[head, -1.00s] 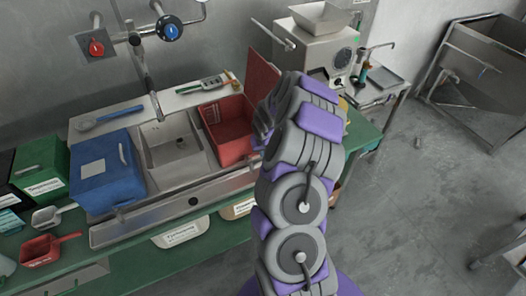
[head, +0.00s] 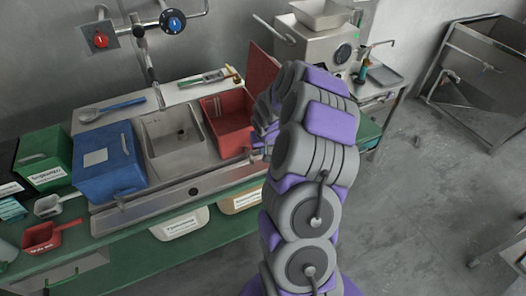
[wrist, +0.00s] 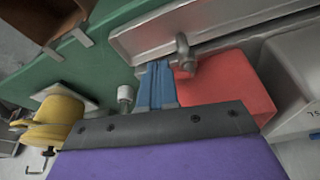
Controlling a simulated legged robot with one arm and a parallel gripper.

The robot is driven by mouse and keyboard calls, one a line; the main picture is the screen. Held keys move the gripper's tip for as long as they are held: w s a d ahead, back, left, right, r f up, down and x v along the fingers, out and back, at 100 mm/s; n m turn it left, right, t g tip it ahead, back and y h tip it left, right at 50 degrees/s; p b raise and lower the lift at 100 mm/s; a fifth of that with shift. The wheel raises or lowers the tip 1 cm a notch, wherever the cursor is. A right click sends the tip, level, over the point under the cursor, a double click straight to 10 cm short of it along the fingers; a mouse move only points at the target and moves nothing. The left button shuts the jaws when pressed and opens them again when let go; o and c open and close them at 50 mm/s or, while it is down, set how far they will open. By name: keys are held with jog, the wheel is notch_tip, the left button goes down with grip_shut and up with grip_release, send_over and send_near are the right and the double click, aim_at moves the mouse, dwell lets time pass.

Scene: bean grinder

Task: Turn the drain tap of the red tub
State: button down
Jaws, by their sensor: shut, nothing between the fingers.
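The red tub (head: 226,124) sits at the right end of the steel sink, its raised red lid behind it. My gripper (head: 262,143) is at the tub's front right corner, partly hidden by my arm. In the wrist view, my blue fingers (wrist: 157,85) are shut with nothing between them. A grey metal tap-like fitting (wrist: 183,52) is just right of the fingers, in front of a steel rim. I cannot tell whether they touch. A red box-shaped body (wrist: 228,92) is behind and right of the fitting. The tub's tap is hidden in the head view.
A blue box (head: 107,160) stands left of the steel basin (head: 172,135). A grinder machine (head: 318,45) stands behind my arm. In the wrist view, a yellow object (wrist: 55,118) and a small grey cylinder (wrist: 125,95) are left of the fingers.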

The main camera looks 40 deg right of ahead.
jog(key=d+v, duration=0.1)
jog(key=v, duration=0.6)
jog(key=d+f+n+t+h, duration=0.15)
jog(key=d+n+t, duration=0.25)
jog(key=d+n, duration=0.55)
jog(key=s+a+f+n+y, duration=0.3)
jog(key=s+a+n+y, duration=0.2)
jog(key=a+n, duration=0.2)
jog(key=w+f+b, duration=0.2)
jog(key=w+f, duration=0.5)
jog(key=w, duration=0.2)
jog(key=shift+w+d+t, duration=0.2)
jog(key=shift+d+t, duration=0.2)
jog(key=shift+d, duration=0.05)
